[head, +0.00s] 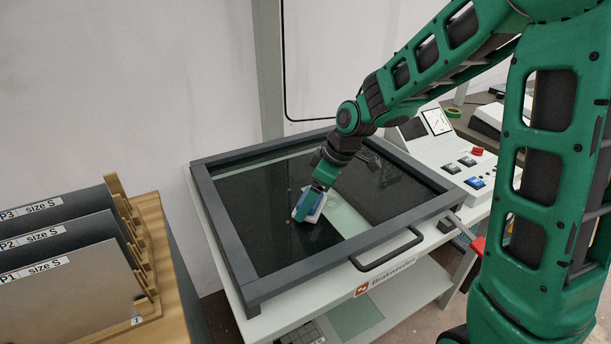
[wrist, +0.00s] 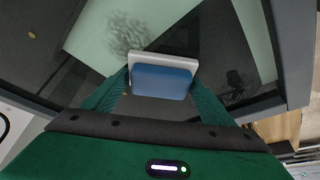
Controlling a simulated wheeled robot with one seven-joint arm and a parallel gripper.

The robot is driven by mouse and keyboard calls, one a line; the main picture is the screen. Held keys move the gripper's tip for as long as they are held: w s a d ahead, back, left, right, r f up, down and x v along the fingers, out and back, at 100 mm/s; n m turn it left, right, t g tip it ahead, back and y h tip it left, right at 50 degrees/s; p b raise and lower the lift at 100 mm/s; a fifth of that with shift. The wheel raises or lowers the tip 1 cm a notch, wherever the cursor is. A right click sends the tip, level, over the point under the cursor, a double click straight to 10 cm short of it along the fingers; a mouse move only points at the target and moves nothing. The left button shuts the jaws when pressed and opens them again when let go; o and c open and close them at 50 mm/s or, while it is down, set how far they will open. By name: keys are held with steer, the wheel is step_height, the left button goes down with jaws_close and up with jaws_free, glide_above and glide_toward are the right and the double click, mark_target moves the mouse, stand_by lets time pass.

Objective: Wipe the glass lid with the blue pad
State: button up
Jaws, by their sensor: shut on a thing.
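The glass lid (head: 250,235) is a dark pane in a grey frame, lying closed and flat on the white machine. My gripper (head: 318,192) is over the middle of the pane, shut on the blue pad (head: 309,208), which has a white layer. The wrist view shows the pad (wrist: 162,82) between my two green fingers. The pad is at or just above the glass; I cannot tell whether it touches. A grey speckled smudge (wrist: 125,34) shows beyond the pad in the wrist view. Small brownish spots (head: 289,222) show on the glass left of the pad.
A grey handle (head: 388,252) sticks out from the lid's front edge. A control panel (head: 462,165) with buttons and a red knob stands right of the lid. A wooden rack (head: 148,280) with labelled plates stands at the left.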

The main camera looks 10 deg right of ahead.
steer(key=shift+a+r, duration=0.1)
steer(key=shift+a, duration=0.15)
steer(key=shift+r, duration=0.8)
steer(key=shift+s+r, duration=0.1)
steer(key=shift+r, duration=0.25)
steer(key=shift+d+r, duration=0.1)
steer(key=shift+r, duration=2.55)
